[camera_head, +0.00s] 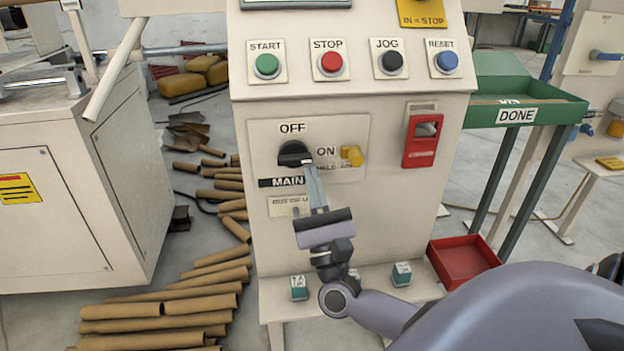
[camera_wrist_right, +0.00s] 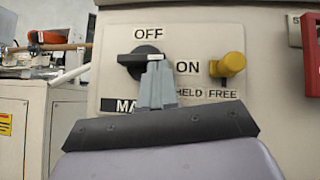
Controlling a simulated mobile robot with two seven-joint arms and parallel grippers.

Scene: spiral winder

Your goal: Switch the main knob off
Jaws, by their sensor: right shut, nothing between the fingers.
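The black main knob (camera_head: 293,153) is on the pale front panel, below the OFF label and left of the ON label. It also shows in the wrist view (camera_wrist_right: 135,61), where its bar lies roughly level and its white mark is on the right, toward ON. My right gripper (camera_head: 311,170) is shut and empty. In the wrist view its fingertips (camera_wrist_right: 157,68) overlap the lower right part of the knob and hide some of it. I cannot tell whether they touch it. My left gripper is not in view.
A yellow knob (camera_head: 353,155) sits right of the main knob, by the HELD and FREE labels. A red switch housing (camera_head: 422,141) is farther right. Several buttons line the panel above. A red bin (camera_head: 463,261) and cardboard tubes (camera_head: 221,265) lie low on either side.

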